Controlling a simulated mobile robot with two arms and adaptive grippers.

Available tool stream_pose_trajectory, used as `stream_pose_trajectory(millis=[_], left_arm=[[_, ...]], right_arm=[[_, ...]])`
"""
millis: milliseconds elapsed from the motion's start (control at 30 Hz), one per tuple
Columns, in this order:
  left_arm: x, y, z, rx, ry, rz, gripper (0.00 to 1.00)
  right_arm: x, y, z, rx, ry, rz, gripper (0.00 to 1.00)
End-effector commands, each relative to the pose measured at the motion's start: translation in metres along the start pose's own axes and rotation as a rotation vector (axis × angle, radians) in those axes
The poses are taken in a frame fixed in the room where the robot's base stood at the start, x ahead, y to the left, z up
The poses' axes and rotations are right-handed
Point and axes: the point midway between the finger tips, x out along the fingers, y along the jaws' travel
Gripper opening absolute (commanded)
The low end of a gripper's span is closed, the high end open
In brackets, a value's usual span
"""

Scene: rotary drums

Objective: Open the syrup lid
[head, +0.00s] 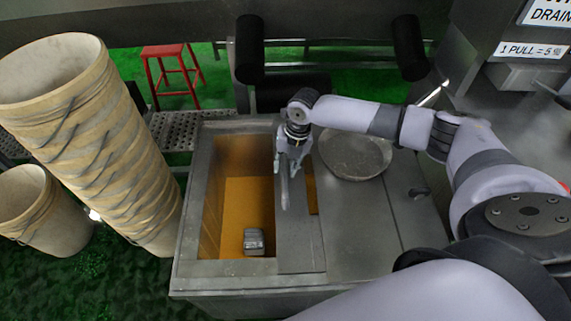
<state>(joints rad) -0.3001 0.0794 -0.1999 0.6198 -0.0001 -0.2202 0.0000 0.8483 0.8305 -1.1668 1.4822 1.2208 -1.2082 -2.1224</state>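A steel syrup tank (188,245) stands in the middle of the head view. Its left part is uncovered, with amber syrup (228,205) inside. The narrow grey syrup lid (303,245) lies to the right of this opening. A narrow amber gap shows along its upper right edge. A thin upright bar-like handle (285,195) shows near the lid's left edge. My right gripper (287,168) points down at the upper end of this handle, with its fingers around or beside it. Whether they grip it is too small to tell. My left gripper is not in view.
A small grey metal block (253,240) sits in the opening. A round metal pan (355,155) rests on the tank top at right. Tall stacked buckets (95,130) and a single bucket (40,210) stand at left. A red stool (172,70) stands behind.

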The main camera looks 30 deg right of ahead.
Motion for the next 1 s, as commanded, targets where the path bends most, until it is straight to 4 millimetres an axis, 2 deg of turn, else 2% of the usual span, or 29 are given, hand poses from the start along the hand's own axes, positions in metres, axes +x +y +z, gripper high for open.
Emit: stream_pose_trajectory(millis=[367, 867, 1000], left_arm=[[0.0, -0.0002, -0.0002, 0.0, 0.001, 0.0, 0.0], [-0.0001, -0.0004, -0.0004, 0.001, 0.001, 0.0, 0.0], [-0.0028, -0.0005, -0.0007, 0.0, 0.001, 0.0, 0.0]], right_arm=[[-0.0003, -0.0001, 0.0001, 0.0, 0.0, 0.0, 0.0], [-0.0005, -0.0002, 0.0002, 0.0, 0.0, 0.0, 0.0], [-0.0023, -0.0075, 0.0002, 0.003, 0.001, -0.002, 0.0]])
